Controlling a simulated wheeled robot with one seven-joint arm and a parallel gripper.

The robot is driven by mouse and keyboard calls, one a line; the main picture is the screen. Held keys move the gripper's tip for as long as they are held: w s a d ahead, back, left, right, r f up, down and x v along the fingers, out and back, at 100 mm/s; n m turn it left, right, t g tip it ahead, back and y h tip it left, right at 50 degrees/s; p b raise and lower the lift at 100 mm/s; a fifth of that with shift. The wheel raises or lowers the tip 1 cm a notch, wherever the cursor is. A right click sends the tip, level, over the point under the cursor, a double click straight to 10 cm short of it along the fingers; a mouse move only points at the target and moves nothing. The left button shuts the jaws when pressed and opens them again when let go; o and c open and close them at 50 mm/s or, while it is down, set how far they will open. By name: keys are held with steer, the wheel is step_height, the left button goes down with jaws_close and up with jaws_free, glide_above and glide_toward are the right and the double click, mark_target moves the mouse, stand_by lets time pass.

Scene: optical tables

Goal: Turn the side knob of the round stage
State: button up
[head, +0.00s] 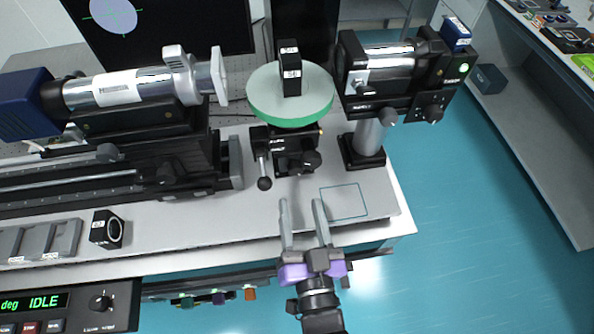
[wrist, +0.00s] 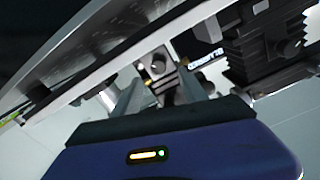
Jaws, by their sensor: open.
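The round stage (head: 262,104) has a pale top and a green rim, and a small black block (head: 290,72) stands upright on it. Under it is a black mount with a dark knob (head: 312,160) at its front right. A rod ending in a black ball (head: 264,183) hangs at its front left. I cannot tell for sure which is the side knob. My gripper (head: 301,203) is open and empty, in front of and below the mount, its fingers pointing toward it and apart from both parts. In the wrist view, dark mount parts show beyond the fingers (wrist: 160,86).
A silver-and-blue tube (head: 118,88) lies on a rail at left. A post-mounted device (head: 385,70) stands close right of the stage. A small black cube (head: 106,229) sits at the front left. A bare outlined square (head: 344,202) lies right of my fingers, near the table edge.

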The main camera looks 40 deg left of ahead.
mark_target(296, 173)
steer(key=shift+w+d+r+m, duration=0.1)
steer(key=shift+w+m, duration=0.15)
steer(key=shift+m, duration=0.05)
steer(key=shift+w+a, duration=0.2)
steer(key=shift+a, duration=0.05)
steer(key=p+x, duration=0.1)
steer(key=x, duration=0.6)
steer(key=shift+d, duration=0.1)
jaws_close()
